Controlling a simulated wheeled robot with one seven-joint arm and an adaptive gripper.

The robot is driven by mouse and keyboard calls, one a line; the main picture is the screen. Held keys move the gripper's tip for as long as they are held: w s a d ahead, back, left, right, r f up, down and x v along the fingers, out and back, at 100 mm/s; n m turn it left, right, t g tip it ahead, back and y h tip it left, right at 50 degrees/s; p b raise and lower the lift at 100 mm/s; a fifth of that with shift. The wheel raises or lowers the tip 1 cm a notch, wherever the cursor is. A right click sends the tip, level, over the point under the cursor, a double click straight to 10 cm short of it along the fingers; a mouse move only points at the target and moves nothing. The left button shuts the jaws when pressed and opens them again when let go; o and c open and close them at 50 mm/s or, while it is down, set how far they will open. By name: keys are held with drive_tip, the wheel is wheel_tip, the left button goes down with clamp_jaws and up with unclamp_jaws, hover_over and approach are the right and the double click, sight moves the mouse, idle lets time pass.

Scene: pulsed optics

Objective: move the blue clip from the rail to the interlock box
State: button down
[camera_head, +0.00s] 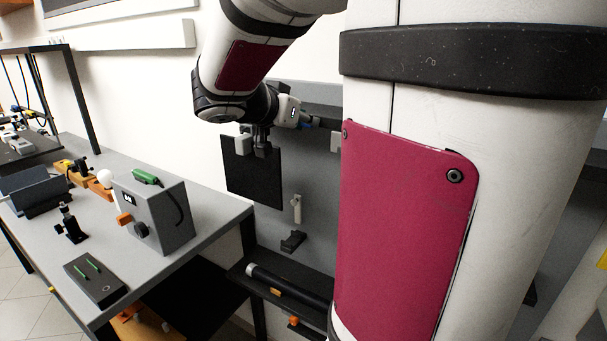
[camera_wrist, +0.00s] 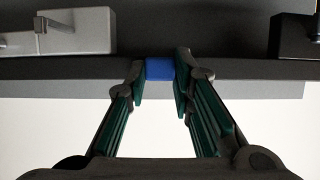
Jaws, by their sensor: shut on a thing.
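The blue clip (camera_wrist: 160,69) sits at the dark rail (camera_wrist: 240,69) in the wrist view. My gripper (camera_wrist: 160,78) has one finger on each side of the clip and is shut on it. Whether the clip still touches the rail I cannot tell. In the head view my gripper (camera_head: 308,121) is at the wall panel, partly hidden by my arm. A grey box (camera_head: 163,215) with a small display, an orange part and a green piece on top stands on the bench at the left; it may be the interlock box.
The grey bench (camera_head: 215,213) also carries a flat dark box (camera_head: 95,282) with green pins and a small black mount (camera_head: 70,226). A black panel (camera_head: 254,175) hangs below my arm. A pale box (camera_wrist: 80,38) and a dark box (camera_wrist: 292,40) flank the clip.

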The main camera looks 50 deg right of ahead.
drive_tip(key=shift+a, duration=0.1)
drive_tip(key=a+b, duration=0.2)
drive_tip(key=a, duration=0.4)
drive_tip(key=shift+s+a+b, duration=0.2)
drive_tip(key=shift+s+b, duration=0.05)
drive_tip(key=shift+b, duration=0.05)
idle(0.4)
drive_tip(key=a+b, duration=0.4)
drive_tip(key=a, duration=0.8)
drive_tip(key=shift+s, duration=0.45)
drive_tip(key=shift+f, duration=0.1)
